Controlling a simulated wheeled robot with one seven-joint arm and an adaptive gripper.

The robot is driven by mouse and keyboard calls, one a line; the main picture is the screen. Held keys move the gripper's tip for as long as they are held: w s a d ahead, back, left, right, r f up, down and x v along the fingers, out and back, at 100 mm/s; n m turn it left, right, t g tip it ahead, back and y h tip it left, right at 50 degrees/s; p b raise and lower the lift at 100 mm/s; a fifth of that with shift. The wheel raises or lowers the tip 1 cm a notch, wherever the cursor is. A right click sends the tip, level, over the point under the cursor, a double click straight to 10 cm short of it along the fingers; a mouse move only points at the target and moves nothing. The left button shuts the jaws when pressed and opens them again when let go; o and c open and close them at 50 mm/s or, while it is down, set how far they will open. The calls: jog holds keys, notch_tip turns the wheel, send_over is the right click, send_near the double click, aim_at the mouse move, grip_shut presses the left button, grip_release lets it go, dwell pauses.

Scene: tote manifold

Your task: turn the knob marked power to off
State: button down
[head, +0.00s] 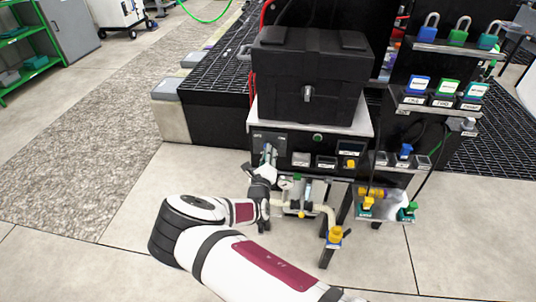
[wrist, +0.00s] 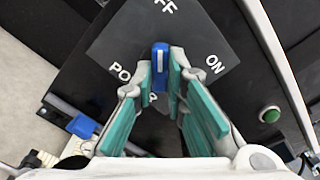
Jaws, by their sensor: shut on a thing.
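The power knob (wrist: 160,54) is blue with a white pointer line, on a dark plate (wrist: 110,45) marked POWER in the wrist view. The pointer aims straight up in that view, toward the cut-off label ending in FF. The ON label (wrist: 215,63) lies to the knob's right. My gripper (wrist: 162,78) has its teal-padded fingers shut on the knob, one on each side. In the head view my gripper (head: 266,172) is at the left end of the black front panel (head: 300,143). It hides the knob there.
A green button (wrist: 269,114) sits right of the plate. A large black case (head: 310,75) stands above the panel. Pipes with a yellow handle (head: 336,234) are below and right of my gripper. Padlocks (head: 458,30) and tags fill a rack at right. Floor at left is clear.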

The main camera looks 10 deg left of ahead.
jog(key=c, duration=1.6)
grip_release()
jog(key=shift+s, duration=0.15)
jog(key=s, duration=1.1)
jog(key=shift+s+a, duration=0.2)
jog(key=shift+s, duration=0.15)
